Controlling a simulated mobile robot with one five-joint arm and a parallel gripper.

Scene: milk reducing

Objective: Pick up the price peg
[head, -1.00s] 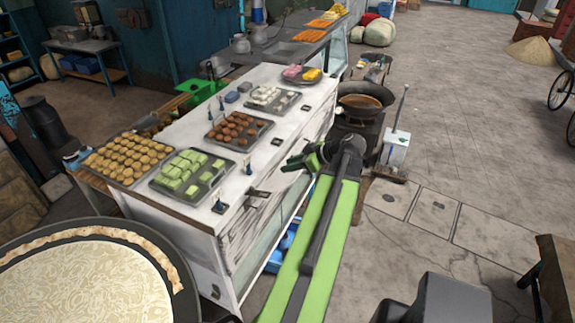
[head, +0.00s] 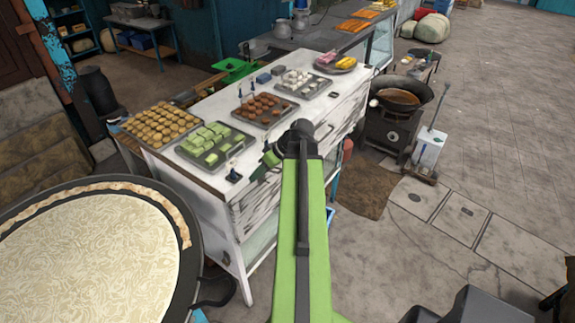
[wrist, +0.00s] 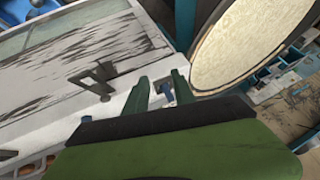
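Small dark blue price pegs stand on the white counter (head: 218,175). One peg (head: 233,176) is at the near corner, in front of the green sweets; another (head: 239,97) stands behind the brown sweets. My gripper (head: 262,168) is at the counter's front edge, right of the near peg, partly hidden by my arm. In the wrist view my gripper (wrist: 161,82) has its two green fingers apart. A small blue peg (wrist: 167,91) shows in the gap between them. I cannot tell whether either finger touches it.
Trays of green sweets (head: 215,146), brown sweets (head: 265,108) and round golden pastries (head: 160,122) fill much of the counter. A large round pan (head: 185,262) is at lower left. A black wok (head: 400,96) stands at right. Paved floor (head: 500,150) lies open further right.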

